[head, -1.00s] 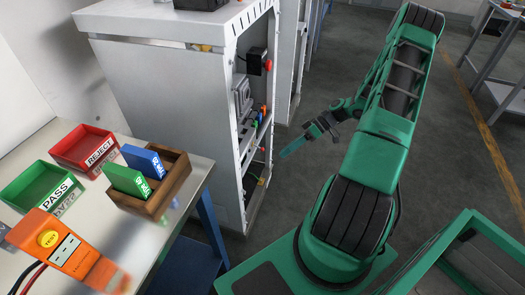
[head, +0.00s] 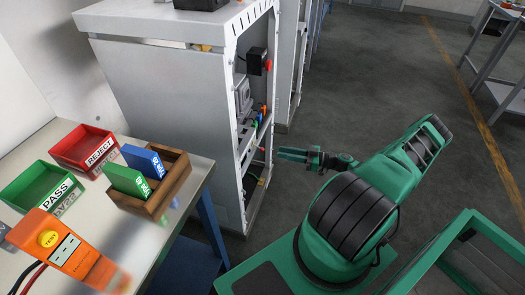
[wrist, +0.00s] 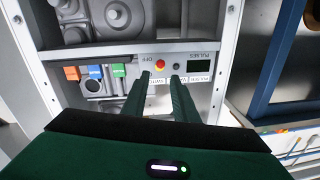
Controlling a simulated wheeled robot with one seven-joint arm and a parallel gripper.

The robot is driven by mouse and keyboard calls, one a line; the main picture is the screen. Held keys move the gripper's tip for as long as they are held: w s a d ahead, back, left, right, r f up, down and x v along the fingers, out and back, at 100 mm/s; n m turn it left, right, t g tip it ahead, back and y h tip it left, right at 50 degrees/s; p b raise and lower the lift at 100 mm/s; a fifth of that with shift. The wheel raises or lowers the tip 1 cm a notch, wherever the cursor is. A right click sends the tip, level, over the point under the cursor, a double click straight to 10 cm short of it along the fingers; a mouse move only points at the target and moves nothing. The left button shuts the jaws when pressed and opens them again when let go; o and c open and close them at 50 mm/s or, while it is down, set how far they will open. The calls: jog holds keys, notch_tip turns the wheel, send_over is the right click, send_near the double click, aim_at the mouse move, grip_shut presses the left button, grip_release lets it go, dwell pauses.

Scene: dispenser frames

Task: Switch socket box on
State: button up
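In the wrist view, a grey panel inside the cabinet, which seems to be the socket box (wrist: 205,60), carries a red round button or lamp (wrist: 161,64), a small dark knob (wrist: 177,67) and a dark display. Its lettering reads upside down, including OFF and PULSES. My gripper (wrist: 158,76) points at this panel with its two green fingers apart and nothing between them. The fingers hide part of the lower labels, and I cannot tell whether they touch the panel. In the head view my gripper (head: 281,153) is at the cabinet's open side.
The grey cabinet (head: 160,85) stands behind the work table. Orange, blue and green plugs or tags (wrist: 95,72) sit left of the panel. The table holds a red REJECT tray (head: 82,148), a green PASS tray (head: 42,186), a wooden holder (head: 170,190) and an orange tester (head: 68,250).

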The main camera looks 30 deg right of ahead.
jog(key=x, duration=0.9)
jog(key=shift+w+a, duration=0.25)
jog(key=shift+c, duration=0.2)
grip_shut()
jog(key=shift+a, duration=0.15)
